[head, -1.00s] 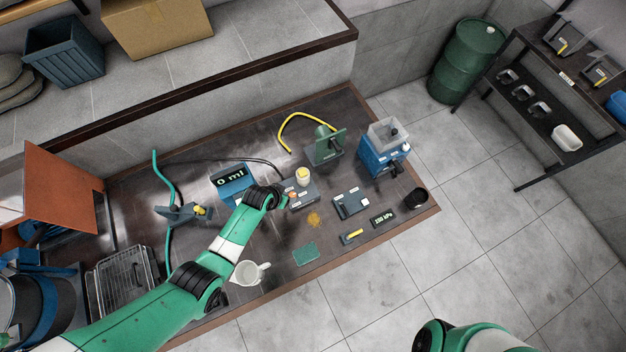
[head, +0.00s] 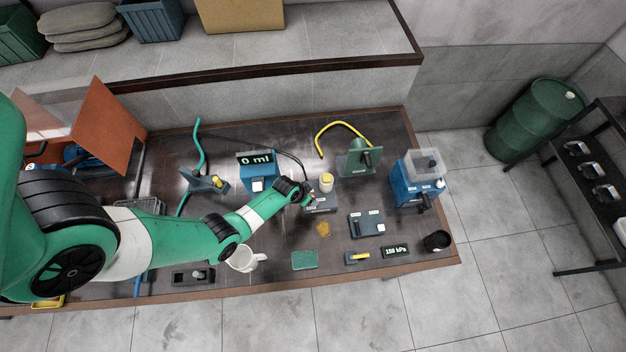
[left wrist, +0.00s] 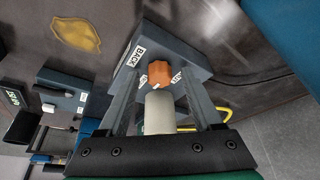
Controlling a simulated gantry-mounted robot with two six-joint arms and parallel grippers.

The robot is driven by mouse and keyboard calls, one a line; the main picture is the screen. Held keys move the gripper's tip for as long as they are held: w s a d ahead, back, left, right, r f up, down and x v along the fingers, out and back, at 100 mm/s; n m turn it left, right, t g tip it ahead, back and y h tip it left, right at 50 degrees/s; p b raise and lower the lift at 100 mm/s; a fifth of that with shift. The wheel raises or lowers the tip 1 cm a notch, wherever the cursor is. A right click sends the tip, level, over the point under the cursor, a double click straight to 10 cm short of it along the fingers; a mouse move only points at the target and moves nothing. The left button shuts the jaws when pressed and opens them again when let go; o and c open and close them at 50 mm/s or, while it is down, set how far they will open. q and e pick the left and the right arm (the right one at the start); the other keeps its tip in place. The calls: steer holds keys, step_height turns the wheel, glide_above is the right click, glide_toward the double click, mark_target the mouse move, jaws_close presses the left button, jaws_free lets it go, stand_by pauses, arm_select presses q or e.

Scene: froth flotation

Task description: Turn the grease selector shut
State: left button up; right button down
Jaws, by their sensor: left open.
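The grease selector appears to be the orange knob (left wrist: 158,73) on a dark grey box with white labels (left wrist: 132,58). The box also shows in the head view (head: 322,205), with a yellow-topped white cylinder (head: 326,182) on it. My left gripper (head: 306,198) is at the box's left side. In the left wrist view, my left gripper (left wrist: 161,84) is open, its fingers on either side of the knob; whether they touch it is unclear. A pale cylinder (left wrist: 159,112) shows between the fingers. My right gripper is out of view.
A blue box reading 0 ml (head: 258,170) stands left of my gripper. A green stand (head: 360,160) and a blue machine (head: 416,182) stand right.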

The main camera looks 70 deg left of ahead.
arm_select(q)
jaws_close()
stand_by(0.3)
